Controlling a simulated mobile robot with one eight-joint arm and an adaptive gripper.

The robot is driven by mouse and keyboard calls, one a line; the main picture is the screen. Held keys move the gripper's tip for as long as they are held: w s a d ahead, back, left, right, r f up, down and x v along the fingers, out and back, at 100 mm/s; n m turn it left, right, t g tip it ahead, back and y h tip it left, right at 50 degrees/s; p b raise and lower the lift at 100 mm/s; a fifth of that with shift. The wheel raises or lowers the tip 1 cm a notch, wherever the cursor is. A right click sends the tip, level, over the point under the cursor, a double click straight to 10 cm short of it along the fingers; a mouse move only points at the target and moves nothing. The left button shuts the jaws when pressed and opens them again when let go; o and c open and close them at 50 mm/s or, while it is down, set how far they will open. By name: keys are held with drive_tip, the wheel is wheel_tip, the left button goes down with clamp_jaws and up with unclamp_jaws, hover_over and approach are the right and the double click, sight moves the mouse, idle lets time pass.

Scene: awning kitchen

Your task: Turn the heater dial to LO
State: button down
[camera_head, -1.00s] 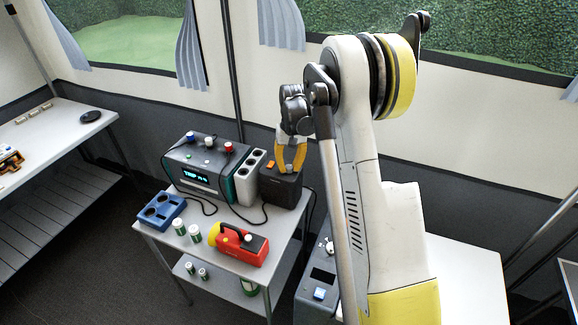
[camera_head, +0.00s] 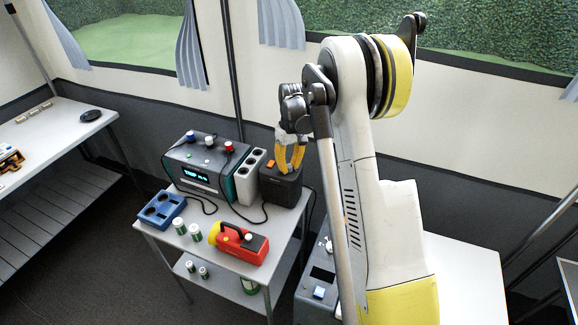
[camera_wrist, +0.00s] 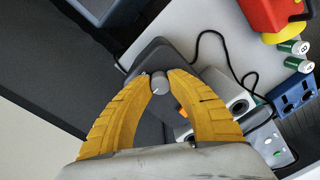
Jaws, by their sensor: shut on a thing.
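The heater is a dark box (camera_head: 280,188) with an orange switch, at the back right corner of the small table. Its dial is a small grey round knob (camera_wrist: 160,84) with a light mark on its top, seen in the wrist view. My gripper (camera_head: 289,170) reaches down over the heater from above. Its two yellow fingers are shut on the dial, one on each side. The fingers hide the dial in the head view. I cannot read any LO lettering in either view.
A white socket strip (camera_head: 249,178) and a grey unit with a lit display (camera_head: 200,165) stand left of the heater. A red and yellow flashlight (camera_head: 238,243), small canisters (camera_head: 187,229) and a blue holder (camera_head: 160,209) are in front. A black cable lies between them.

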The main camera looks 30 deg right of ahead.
sight(291, 165)
drive_tip(key=c, duration=1.2)
unclamp_jaws()
drive_tip(key=r, duration=1.2)
drive_tip(key=shift+d, duration=0.35)
